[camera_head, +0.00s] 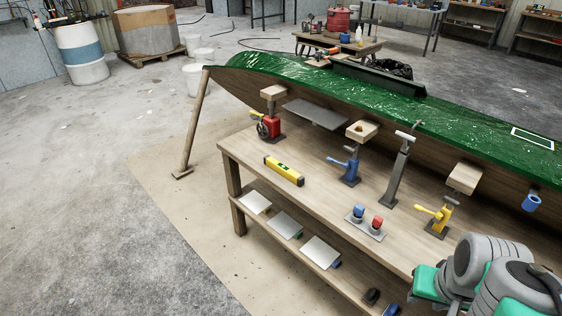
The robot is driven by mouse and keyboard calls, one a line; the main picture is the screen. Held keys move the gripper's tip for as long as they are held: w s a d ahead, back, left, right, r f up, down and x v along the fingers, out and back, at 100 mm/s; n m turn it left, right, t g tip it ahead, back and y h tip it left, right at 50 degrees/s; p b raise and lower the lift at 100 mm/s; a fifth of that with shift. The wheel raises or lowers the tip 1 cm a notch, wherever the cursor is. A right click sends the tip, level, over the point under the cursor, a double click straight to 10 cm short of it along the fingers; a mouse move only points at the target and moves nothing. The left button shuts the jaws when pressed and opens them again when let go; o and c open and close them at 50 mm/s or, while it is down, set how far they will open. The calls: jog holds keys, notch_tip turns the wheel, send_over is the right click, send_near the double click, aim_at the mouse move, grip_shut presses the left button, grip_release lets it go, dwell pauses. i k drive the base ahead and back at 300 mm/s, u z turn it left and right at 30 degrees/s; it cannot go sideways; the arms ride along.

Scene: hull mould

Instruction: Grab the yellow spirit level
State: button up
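The yellow spirit level (284,171) lies flat on the wooden workbench (300,205), toward its left end and near the front edge. Its long side runs slantwise, from upper left to lower right. Nothing covers it. My arm shows at the lower right corner as grey rounded links with green parts, well to the right of the level and apart from it. My gripper's fingers cannot be made out in this view.
A green-covered hull (420,110) runs behind and above the bench. A tray with blue and red items (364,222) lies right.

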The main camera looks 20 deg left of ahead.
aim_at(296, 178)
jog(key=u, duration=0.45)
jog(key=i, duration=0.75)
jog(key=u, duration=1.2)
jog(key=i, duration=0.5)
jog(key=u, duration=0.5)
